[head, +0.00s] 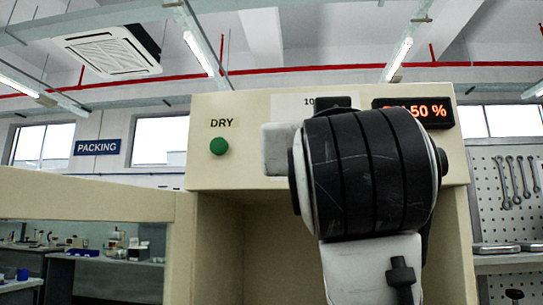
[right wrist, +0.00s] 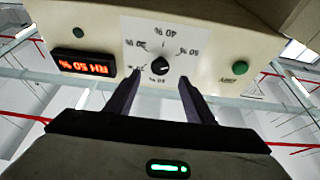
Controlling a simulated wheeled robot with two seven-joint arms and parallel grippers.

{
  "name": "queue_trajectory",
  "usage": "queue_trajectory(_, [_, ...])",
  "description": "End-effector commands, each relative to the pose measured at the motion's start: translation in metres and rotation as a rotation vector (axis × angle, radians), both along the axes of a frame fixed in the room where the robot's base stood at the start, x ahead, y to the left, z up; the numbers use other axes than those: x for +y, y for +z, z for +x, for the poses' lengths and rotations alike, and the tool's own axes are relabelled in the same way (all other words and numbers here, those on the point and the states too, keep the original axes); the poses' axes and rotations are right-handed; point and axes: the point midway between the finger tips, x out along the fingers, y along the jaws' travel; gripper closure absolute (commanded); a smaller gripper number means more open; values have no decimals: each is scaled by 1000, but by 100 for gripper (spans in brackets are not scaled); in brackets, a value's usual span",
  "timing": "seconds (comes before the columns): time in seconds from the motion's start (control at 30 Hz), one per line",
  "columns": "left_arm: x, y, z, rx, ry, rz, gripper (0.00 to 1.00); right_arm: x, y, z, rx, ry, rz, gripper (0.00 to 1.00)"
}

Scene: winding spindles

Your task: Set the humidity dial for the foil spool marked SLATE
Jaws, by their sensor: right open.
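The humidity dial is a black knob (right wrist: 160,66) on a white scale plate (right wrist: 188,30), seen upside down in the right wrist view. Percent marks ring it; 40 % and 50 % are readable, others are not clear. My right gripper (right wrist: 159,82) is open, its two dark fingers pointing at the panel with the knob between and slightly beyond the tips; I cannot tell whether they touch it. In the head view my right arm hides the knob. The red display (right wrist: 86,64) reads RH 50 %; it is partly covered in the head view (head: 432,111). No SLATE spool or left gripper shows.
The cream cabinet (head: 258,105) carries a green button (head: 218,146) labelled DRY. A darker green button (right wrist: 78,33) shows in the right wrist view. An open recess lies below the panel. A pegboard with wrenches (head: 516,180) stands to the right; a PACKING sign (head: 97,147) hangs behind.

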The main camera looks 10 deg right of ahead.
Motion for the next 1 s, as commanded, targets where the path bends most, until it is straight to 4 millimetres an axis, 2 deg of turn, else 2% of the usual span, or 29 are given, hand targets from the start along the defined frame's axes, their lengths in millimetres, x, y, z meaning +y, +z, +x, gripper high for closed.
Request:
queue_trajectory(0.2, [1,8,1,-2,-1,5,69,-11,18,37,2,-3,-2,51])
queue_trajectory(0.4, [1,7,0,5,-1,9,69,-17,26,58,1,-1,0,51])
queue_trajectory(0.77, [0,8,1,2,1,6,69,-18,27,63,0,1,0,51])
queue_trajectory(1.0, [0,10,2,-1,1,4,69,-18,27,63,0,0,0,90])
